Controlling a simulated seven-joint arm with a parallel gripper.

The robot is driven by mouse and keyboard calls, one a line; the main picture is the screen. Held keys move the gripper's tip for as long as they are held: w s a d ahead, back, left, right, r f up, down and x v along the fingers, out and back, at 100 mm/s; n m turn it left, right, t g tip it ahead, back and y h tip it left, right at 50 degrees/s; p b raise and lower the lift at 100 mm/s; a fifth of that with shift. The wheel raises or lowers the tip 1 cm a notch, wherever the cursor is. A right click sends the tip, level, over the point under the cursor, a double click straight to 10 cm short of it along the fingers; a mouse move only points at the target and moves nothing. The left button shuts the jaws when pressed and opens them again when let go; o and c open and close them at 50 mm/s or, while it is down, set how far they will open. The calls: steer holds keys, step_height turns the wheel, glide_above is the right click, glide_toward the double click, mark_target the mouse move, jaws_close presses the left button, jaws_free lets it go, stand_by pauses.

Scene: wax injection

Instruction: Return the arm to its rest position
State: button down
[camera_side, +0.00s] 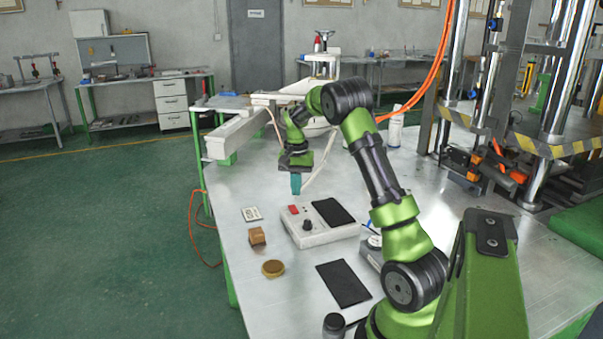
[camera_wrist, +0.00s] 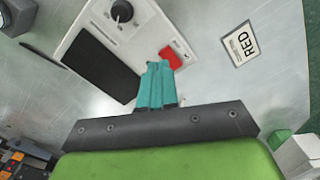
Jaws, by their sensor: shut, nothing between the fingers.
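My gripper (camera_side: 296,184) has teal fingers and hangs from my green and black arm, pointing down over the back left part of the metal table (camera_side: 228,211). Its fingers are shut with nothing between them. In the wrist view the gripper (camera_wrist: 158,66) shows at the centre, its tips beside the red switch of the control box (camera_wrist: 88,20). In the side view this white control box (camera_side: 318,235), with a black pad, a red switch and a dark knob, sits in front of and below the fingers. The gripper appears to be above the table, apart from the box.
A brown block (camera_side: 257,236), a round tan disc (camera_side: 273,268) and a black mat (camera_side: 343,283) lie nearer the front. A press with steel columns (camera_side: 556,75) stands at the right.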

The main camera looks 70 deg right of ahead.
steer(key=shift+r, duration=0.25)
steer(key=shift+s+a+f, duration=0.45)
steer(key=shift+a+f, duration=0.1)
steer(key=shift+a, duration=0.15)
steer(key=s+a+r+n+t, duration=0.1)
steer(key=a+r+n+t, duration=0.2)
steer(key=a, duration=0.6)
steer(key=s+a+r+n, duration=0.1)
steer(key=a+r+n, duration=0.1)
steer(key=a+r, duration=0.6)
steer(key=s+a+r+n+t+y, duration=0.1)
steer(key=s+a+n+t, duration=0.1)
steer(key=s+a, duration=0.3)
steer(key=s+a+r+n+t+y, duration=0.1)
steer(key=s+a+n, duration=0.3)
steer(key=a, duration=0.9)
steer(key=shift+s+r+t, duration=0.35)
steer(key=shift+r+t, duration=0.1)
steer(key=shift+t, duration=0.15)
